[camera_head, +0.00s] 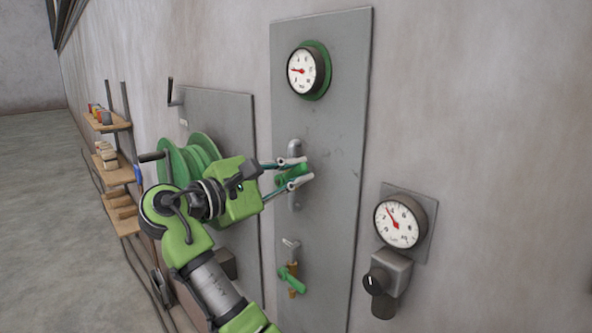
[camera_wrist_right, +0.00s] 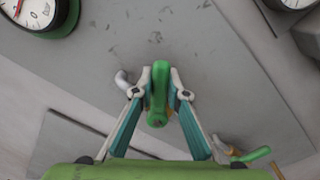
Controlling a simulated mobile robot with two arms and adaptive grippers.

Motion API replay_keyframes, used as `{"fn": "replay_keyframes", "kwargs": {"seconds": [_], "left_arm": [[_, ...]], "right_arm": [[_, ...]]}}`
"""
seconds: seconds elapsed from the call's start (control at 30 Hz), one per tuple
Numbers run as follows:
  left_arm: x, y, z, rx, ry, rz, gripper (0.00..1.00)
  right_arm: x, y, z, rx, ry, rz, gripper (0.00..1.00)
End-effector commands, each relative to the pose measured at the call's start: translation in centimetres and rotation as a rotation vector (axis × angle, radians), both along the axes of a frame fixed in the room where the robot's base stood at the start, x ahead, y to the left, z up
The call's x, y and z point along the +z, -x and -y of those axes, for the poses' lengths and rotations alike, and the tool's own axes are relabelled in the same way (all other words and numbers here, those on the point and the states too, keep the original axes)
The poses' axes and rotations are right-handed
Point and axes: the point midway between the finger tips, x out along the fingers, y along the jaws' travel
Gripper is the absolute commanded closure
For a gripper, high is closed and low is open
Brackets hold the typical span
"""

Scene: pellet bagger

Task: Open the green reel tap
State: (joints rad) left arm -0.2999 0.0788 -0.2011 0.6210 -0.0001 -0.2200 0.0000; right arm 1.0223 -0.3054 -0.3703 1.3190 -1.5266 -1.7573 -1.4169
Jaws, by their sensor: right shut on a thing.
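A green tap handle (camera_head: 288,177) sits on a short grey pipe (camera_head: 294,147) on the tall grey panel (camera_head: 337,160). My right gripper (camera_head: 298,173) is shut on this handle, with one finger on each side. In the right wrist view the handle (camera_wrist_right: 158,75) stands between the two fingertips and points up the picture. The fingers hide part of the handle in the head view. A second green lever (camera_head: 290,279) sits on a brass fitting lower on the same panel, apart from the gripper. My left gripper is not in view.
A green-rimmed gauge (camera_head: 302,71) is above the held handle. Another gauge (camera_head: 400,222) with a black knob (camera_head: 377,282) below it is to the right. A green hose reel (camera_head: 190,152) and wall shelves (camera_head: 118,175) are to the left.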

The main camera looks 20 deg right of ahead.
Motion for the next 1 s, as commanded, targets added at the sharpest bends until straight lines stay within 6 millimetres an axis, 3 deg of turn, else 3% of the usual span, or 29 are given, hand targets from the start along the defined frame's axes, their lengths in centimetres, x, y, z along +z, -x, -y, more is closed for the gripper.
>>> {"fn": "replay_keyframes", "kwargs": {"seconds": [0.23,0.27,0.3,0.33,0.73,1.0], "left_arm": [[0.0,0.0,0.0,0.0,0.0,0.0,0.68],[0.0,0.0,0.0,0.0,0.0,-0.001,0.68],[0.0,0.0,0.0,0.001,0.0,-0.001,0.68],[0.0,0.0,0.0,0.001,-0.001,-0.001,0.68],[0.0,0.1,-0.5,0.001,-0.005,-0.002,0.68],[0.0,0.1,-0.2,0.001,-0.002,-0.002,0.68]], "right_arm": [[0.1,0.0,0.1,0.0,0.002,0.004,1.0],[0.1,0.0,0.1,0.0,0.002,0.004,0.81],[0.1,0.0,0.1,0.0,0.002,0.004,0.71],[0.1,0.0,0.1,0.0,0.002,0.004,0.68],[0.6,0.0,0.0,0.0,0.0,0.004,0.68],[5.5,0.0,0.0,0.0,-0.001,0.008,0.68]]}}
